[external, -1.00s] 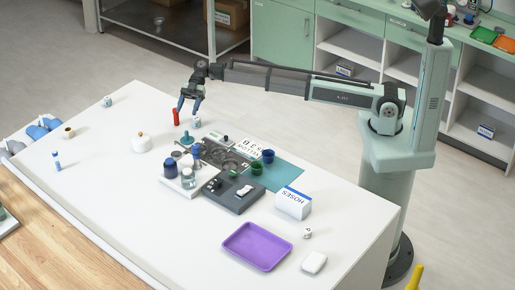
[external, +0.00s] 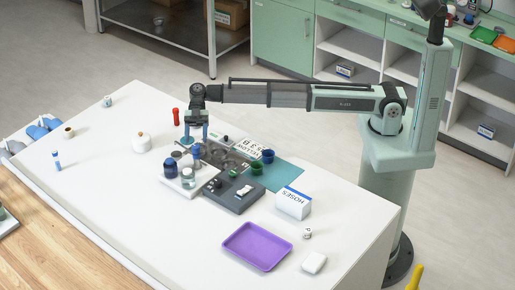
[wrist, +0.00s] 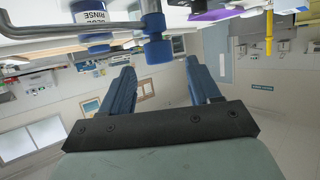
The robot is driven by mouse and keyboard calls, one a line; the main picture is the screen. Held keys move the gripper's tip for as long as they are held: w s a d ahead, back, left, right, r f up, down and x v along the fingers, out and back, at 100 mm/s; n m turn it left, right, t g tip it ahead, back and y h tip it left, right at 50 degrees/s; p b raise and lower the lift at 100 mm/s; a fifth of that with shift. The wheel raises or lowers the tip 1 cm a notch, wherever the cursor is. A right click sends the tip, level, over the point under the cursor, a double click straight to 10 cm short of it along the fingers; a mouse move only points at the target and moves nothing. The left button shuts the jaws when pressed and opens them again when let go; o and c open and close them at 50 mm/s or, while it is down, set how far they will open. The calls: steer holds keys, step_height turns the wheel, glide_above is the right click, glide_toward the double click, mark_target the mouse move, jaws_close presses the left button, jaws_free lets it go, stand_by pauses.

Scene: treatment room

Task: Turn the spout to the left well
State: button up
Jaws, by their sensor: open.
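The grey double-well unit (external: 226,157) sits on the white table in the external view. The spout shows in the wrist view as bent grey tubing (wrist: 105,29) with a blue end (wrist: 157,51); in the external view it is too small and covered to tell which well it faces. My gripper (external: 197,139) points down at the unit's far-left end, open. In the wrist view my two blue fingers (wrist: 160,68) are spread apart, with the spout's blue end just beyond the fingertips, roughly between them. I cannot tell whether they touch it.
Blue-lidded jars (external: 170,170) stand on a white tray left of the unit. A dark control box (external: 233,194), green cup (external: 257,168), HOSES box (external: 293,203) and purple tray (external: 257,246) lie to the right. A red bottle (external: 176,117) stands behind. The table's left is mostly free.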

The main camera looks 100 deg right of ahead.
mark_target(196, 145)
steer(key=shift+x, duration=2.45)
jaws_close()
